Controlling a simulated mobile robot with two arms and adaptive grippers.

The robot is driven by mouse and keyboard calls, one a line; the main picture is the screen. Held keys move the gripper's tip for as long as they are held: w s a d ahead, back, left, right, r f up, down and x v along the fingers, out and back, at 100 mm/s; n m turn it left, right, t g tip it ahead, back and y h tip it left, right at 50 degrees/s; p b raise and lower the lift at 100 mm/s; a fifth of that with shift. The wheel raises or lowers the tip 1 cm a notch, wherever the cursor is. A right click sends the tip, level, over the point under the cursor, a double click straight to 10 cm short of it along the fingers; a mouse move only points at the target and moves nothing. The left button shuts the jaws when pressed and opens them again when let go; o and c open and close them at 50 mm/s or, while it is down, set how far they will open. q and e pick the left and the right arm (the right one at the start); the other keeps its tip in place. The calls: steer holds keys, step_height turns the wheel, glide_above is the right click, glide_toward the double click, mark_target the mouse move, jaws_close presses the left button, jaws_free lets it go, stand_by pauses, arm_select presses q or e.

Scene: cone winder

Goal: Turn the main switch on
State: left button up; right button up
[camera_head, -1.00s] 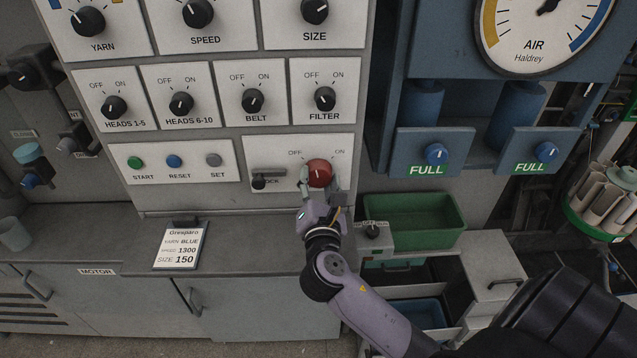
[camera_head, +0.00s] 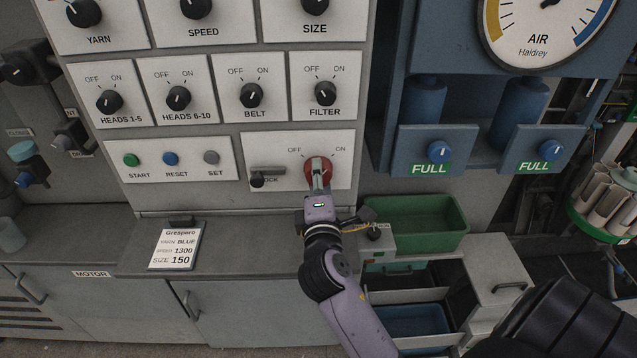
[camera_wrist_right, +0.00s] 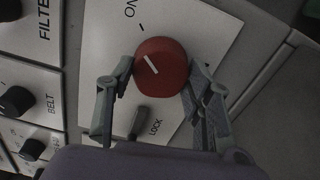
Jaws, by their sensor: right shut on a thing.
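The round red main switch knob (camera_head: 317,171) sits on a pale panel between OFF and ON marks. My right gripper (camera_head: 318,172) comes from below, and its fingers cover part of the knob. In the right wrist view the red knob (camera_wrist_right: 161,66) has a white pointer line, with the ON tick just above and left of it. The right gripper (camera_wrist_right: 155,82) has one finger on each side of the knob, shut on it. A lock lever (camera_head: 262,177) with a dark end lies left of the knob. My left gripper is not in view.
HEADS, BELT and FILTER (camera_head: 325,92) knobs sit above, and START, RESET and SET buttons (camera_head: 170,158) to the left. A green bin (camera_head: 415,222) and open drawers stand below right. A job card (camera_head: 177,246) stands on the counter (camera_head: 245,246).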

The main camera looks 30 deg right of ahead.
steer(key=shift+m, duration=0.6)
steer(key=o, duration=1.1)
steer(key=shift+o, duration=0.2)
